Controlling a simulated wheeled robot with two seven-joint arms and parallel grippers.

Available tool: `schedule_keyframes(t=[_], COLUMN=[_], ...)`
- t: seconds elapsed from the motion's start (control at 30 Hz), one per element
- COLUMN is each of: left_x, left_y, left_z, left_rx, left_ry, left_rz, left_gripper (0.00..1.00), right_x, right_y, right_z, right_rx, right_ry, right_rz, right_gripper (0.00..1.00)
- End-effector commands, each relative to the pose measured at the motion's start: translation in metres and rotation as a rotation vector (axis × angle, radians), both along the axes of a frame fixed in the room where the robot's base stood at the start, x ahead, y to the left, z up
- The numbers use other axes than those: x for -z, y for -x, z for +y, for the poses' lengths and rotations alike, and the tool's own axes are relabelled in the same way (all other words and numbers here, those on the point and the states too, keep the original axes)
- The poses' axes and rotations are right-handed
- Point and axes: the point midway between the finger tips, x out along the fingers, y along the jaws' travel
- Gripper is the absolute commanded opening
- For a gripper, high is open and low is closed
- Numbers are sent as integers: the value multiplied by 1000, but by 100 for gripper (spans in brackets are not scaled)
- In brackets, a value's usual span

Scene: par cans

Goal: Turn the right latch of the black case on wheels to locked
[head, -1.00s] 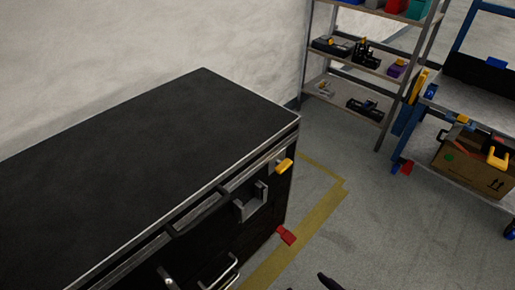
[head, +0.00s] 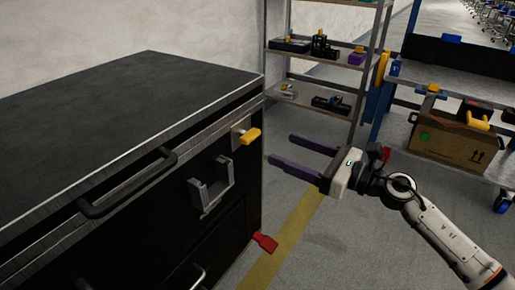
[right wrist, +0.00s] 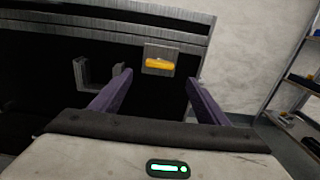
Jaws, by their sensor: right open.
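The black case (head: 120,100) stands at the left in the head view, with a silver-edged lid. The right latch (head: 250,136) is a yellow handle on a metal plate near the case's right front corner. In the right wrist view the yellow latch (right wrist: 160,64) lies roughly level on its plate, ahead of and between the fingers. My right gripper (head: 291,148) is open and empty, its two dark purple fingers pointing at the case, right of the latch and apart from it. It also shows in the right wrist view (right wrist: 160,95). My left gripper is not in view.
A grey bracket (head: 209,186) and a black bar handle (head: 130,185) stick out from the case front. A red wheel pedal (head: 265,242) is at the case's bottom corner. Shelves (head: 325,60) and a cart with a cardboard box (head: 440,140) stand behind. Floor right of the case is clear.

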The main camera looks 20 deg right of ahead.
Motion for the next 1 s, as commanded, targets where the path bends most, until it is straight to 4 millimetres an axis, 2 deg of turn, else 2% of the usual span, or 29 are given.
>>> schedule_keyframes(t=[0.5,0.7,0.93,0.97,1.0], left_x=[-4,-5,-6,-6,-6], left_y=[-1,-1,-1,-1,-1], left_z=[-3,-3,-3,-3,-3], left_rx=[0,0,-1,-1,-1], left_ry=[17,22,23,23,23], left_rz=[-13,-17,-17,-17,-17], left_gripper=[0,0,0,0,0], right_x=[-1,-1,-1,-1,-1], right_y=[-66,-75,-75,-75,-75], right_z=[53,60,60,60,60], right_rx=[1,1,1,1,1], right_ry=[-10,-9,-9,-9,-9], right_rz=[2,2,3,3,3], right_gripper=[69,69,69,67,60])
